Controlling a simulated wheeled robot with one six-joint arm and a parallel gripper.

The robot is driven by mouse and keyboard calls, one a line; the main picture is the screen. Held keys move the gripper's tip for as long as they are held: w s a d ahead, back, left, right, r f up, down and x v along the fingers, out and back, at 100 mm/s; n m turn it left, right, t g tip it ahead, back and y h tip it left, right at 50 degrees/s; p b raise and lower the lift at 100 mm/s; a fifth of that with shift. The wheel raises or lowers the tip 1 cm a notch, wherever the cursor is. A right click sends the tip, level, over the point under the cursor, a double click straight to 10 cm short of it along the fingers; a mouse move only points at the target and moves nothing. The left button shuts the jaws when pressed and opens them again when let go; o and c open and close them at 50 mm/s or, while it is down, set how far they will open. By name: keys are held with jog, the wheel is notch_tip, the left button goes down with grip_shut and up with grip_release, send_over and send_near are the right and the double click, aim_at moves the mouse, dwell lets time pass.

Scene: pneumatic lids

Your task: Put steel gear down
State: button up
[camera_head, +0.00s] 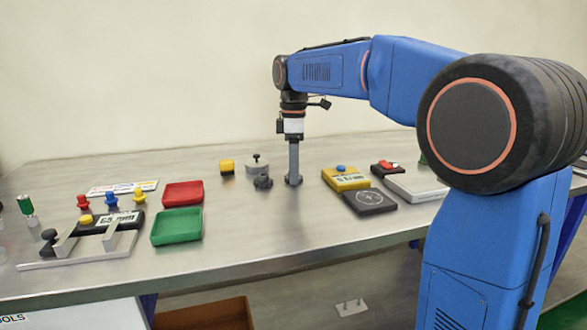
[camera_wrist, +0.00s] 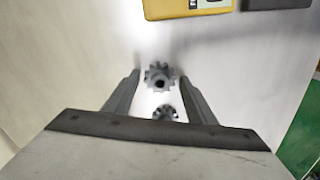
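A steel gear (camera_wrist: 160,76) with a dark centre hole lies between my gripper's two fingertips in the wrist view. Narrow gaps seem to show between it and the fingers. In the head view my gripper (camera_head: 294,180) points straight down at the table, and this gear shows as a small grey shape at its foot. A second dark grey gear (camera_head: 263,183) lies on the table just left of my gripper. In the wrist view this second gear (camera_wrist: 166,112) is partly hidden near the palm. My gripper appears open around the first gear.
The metal table (camera_head: 270,225) is clear in front of my gripper. A yellow box (camera_head: 346,179) and a dark pad (camera_head: 370,202) stand to the right. Red (camera_head: 183,194) and green (camera_head: 177,227) trays lie left.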

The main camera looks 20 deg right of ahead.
jog(key=shift+o, duration=0.3)
notch_tip(320, 180, up, 12)
jog(key=shift+r, duration=0.15)
dwell(0.4)
jog(key=shift+s, duration=0.1)
